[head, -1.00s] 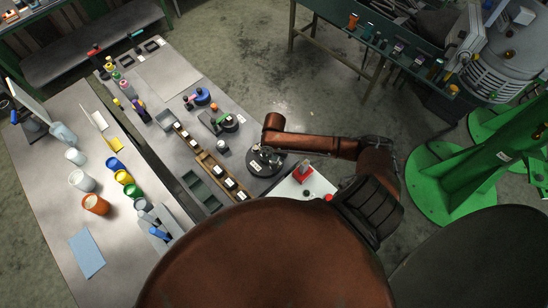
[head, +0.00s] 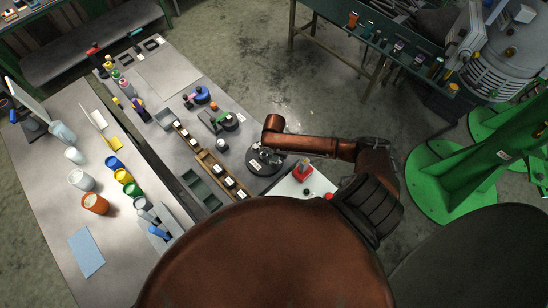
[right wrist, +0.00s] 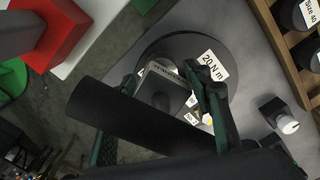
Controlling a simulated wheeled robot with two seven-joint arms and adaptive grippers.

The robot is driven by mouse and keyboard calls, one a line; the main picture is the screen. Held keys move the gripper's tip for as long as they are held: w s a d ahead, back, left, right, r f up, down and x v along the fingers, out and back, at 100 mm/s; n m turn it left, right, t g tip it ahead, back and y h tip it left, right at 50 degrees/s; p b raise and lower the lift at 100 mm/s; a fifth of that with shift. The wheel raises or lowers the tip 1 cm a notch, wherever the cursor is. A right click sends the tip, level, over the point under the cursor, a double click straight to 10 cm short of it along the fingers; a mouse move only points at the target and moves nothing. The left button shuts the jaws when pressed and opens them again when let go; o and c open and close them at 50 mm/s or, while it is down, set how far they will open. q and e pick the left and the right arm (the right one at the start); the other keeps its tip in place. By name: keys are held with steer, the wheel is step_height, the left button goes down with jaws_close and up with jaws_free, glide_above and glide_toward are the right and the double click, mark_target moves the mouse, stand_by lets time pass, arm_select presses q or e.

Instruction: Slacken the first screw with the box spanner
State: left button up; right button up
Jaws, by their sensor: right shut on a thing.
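My right gripper (head: 262,156) is over a dark round base (head: 262,169) on the grey bench. In the right wrist view, its dark green fingers (right wrist: 166,78) reach over this base, which carries a "20 N m" label (right wrist: 213,66). A thick dark bar (right wrist: 135,112), which looks like the box spanner, lies slantwise across the fingers, and the gripper is shut on it. A dark block with a printed top (right wrist: 165,88) shows between the fingers. I cannot make out a screw or whether the spanner sits on one. My left gripper is out of view.
A wooden rack (head: 202,159) with size-labelled parts stands just left of the base. A small dark part with a white top (right wrist: 285,120) is beside it. A green machine (head: 475,160) stands further right.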

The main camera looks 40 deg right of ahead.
steer(key=shift+f, duration=0.8)
steer(key=n, duration=1.1)
steer(key=shift+d, duration=0.2)
stand_by(0.6)
steer(key=shift+r, duration=0.1)
steer(key=shift+r, duration=2.45)
